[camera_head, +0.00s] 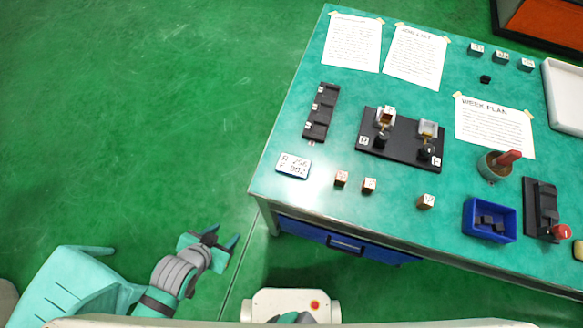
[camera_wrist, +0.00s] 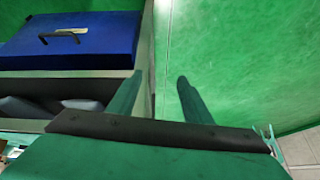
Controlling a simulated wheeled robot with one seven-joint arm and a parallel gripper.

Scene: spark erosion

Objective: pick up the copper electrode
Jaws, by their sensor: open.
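Several small copper-coloured blocks with pale marked tops lie on the green table (camera_head: 270,183). A left block (camera_head: 341,178) and a middle block (camera_head: 369,186) sit close together near the front edge, and a right block (camera_head: 427,202) sits farther right. I cannot tell which one is the copper electrode. A black fixture (camera_head: 400,150) behind them holds two more pieces with copper-coloured parts. My gripper (camera_head: 211,238) is open and empty, left of the table and off its edge. In the wrist view, my gripper (camera_wrist: 159,80) shows two spread fingers with nothing between them.
A black slotted rack (camera_head: 321,112) and a number display (camera_head: 293,165) stand at the table's left. A blue bin (camera_head: 490,220) and a pot with a red handle (camera_head: 498,165) stand right. A blue drawer (camera_wrist: 85,40) is under the table. The floor to the left is clear.

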